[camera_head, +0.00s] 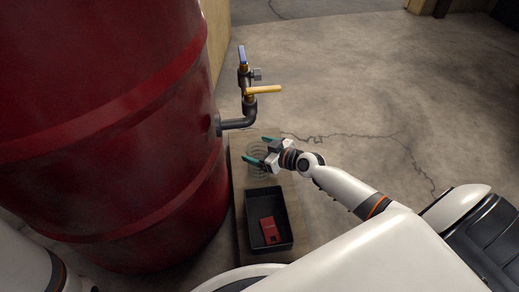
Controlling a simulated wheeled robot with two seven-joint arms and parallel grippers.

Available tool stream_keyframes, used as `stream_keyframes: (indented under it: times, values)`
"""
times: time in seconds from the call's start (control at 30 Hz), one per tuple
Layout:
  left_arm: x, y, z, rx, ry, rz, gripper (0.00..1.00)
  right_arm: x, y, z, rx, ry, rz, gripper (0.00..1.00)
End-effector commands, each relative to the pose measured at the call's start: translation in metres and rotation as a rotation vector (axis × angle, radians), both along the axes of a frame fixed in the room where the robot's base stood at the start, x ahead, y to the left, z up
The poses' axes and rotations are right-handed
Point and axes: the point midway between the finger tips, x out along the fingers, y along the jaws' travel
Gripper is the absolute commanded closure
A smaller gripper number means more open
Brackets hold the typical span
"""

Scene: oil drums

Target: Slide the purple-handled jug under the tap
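The tap (240,123) is a dark pipe coming out of the red drum (120,130), with a yellow lever (264,90) and a blue lever (242,55). My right gripper (257,149) is below the tap, over the wooden stand beside the drum. Its two teal fingers are spread apart, with nothing clearly between them. A round ringed grate (258,173) lies on the stand just under the fingers. I cannot make out a purple-handled jug anywhere. My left arm shows only at the lower left corner; its gripper is out of the picture.
A black tray (289,207) with a red object (269,230) in it sits on the near part of the wooden stand (239,190). The drum fills the left side. The cracked concrete floor (390,90) to the right is clear.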

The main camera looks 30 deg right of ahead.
Motion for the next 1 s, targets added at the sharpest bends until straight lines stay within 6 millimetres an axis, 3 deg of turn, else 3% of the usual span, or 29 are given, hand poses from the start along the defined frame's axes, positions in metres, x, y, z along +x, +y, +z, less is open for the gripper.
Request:
stream_keyframes:
  times: [0.03,0.23,1.0]
  values:
    - [0.000,0.000,0.000,0.000,0.000,0.000,0.56,0.000,0.000,0.000,0.000,0.000,0.000,0.24]
    - [0.000,0.000,0.000,0.000,0.000,0.000,0.56,0.000,0.000,0.000,0.000,0.000,0.000,0.54]
    - [0.000,0.000,-0.014,-0.001,0.000,0.001,0.56,0.027,-0.003,-0.001,0.000,0.000,0.000,0.54]
